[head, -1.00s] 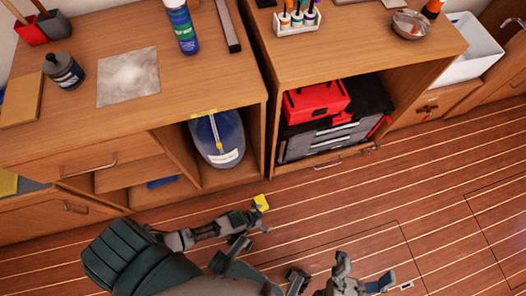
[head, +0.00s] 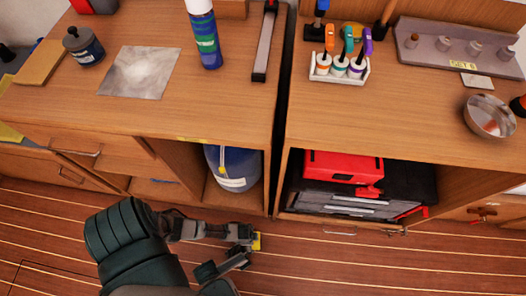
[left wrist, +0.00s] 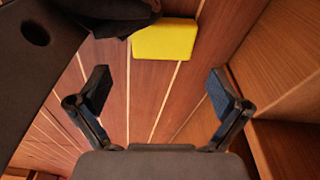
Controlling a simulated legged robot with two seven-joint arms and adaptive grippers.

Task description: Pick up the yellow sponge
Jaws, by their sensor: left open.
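The yellow sponge (head: 257,241) lies on the wooden floor in front of the cabinets, partly hidden by my left gripper (head: 238,248) in the head view. In the left wrist view the sponge (left wrist: 165,40) lies flat beyond my fingertips, apart from both fingers. A dark part covers its upper left corner there. My left gripper (left wrist: 160,92) is open and empty, its fingers wide apart on either side of bare floor. My right gripper does not show.
Behind the sponge stand wooden cabinets (head: 230,130) with open bays. One holds a blue rounded container (head: 232,170), another a red toolbox (head: 343,167) on a grey case. A wooden cabinet side (left wrist: 280,50) rises right of my gripper. Floor (head: 400,262) to the right is clear.

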